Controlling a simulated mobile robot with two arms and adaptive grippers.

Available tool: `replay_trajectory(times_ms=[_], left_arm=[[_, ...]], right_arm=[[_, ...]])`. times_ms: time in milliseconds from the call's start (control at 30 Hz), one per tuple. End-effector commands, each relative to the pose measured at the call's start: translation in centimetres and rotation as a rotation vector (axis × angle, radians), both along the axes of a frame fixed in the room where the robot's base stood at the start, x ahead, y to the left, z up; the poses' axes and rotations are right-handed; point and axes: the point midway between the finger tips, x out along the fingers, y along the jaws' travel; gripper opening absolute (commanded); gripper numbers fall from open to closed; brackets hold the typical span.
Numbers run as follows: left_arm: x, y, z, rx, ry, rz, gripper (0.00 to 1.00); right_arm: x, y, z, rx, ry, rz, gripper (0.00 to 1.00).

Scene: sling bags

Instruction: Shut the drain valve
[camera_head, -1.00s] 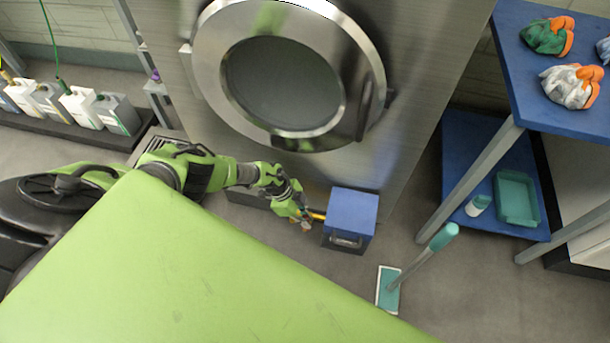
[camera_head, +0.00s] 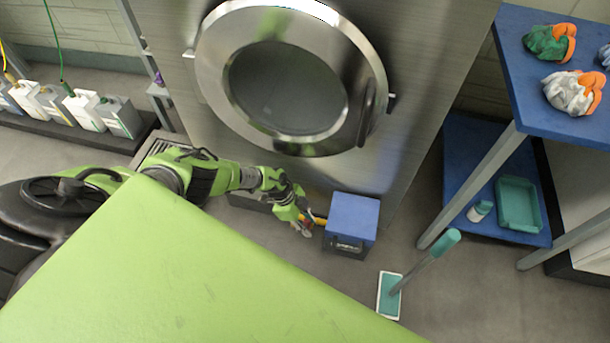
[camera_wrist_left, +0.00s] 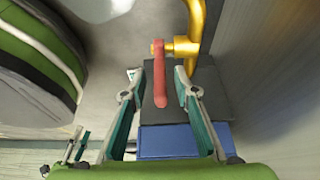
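The drain valve shows in the left wrist view as a red lever handle (camera_wrist_left: 159,75) on a yellow brass pipe (camera_wrist_left: 194,35). The pipe also shows as a small yellow piece (camera_head: 318,218) in the head view, beside a blue box (camera_head: 353,216) at the foot of the washer. My left gripper (camera_head: 305,226) is low in front of the washer, left of the box. In the wrist view the left gripper (camera_wrist_left: 160,88) is open, with one teal finger on each side of the red lever. I cannot tell whether either finger touches it. My right gripper is not in view.
The steel washer (camera_head: 420,110) stands behind the valve. A teal-handled mop (camera_head: 423,264) stands right of the blue box. A blue rack (camera_head: 467,160) is at the right. White jugs (camera_head: 85,108) line the left wall. Grey floor lies in front of the box.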

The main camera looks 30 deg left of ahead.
Motion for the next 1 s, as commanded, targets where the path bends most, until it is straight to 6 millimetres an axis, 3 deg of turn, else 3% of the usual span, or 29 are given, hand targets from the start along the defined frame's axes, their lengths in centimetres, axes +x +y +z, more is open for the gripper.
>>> replay_trajectory(times_ms=[367,800,1000], left_arm=[[-0.3,1.3,2.8,0.000,-0.002,-0.001,0.28],[-1.0,3.8,9.1,0.000,-0.001,-0.001,0.28],[-1.3,4.4,10.7,0.000,0.000,-0.001,0.28]], right_arm=[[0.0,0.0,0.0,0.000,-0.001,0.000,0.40],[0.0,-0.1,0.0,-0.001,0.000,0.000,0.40],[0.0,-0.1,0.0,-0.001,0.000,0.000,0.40]])
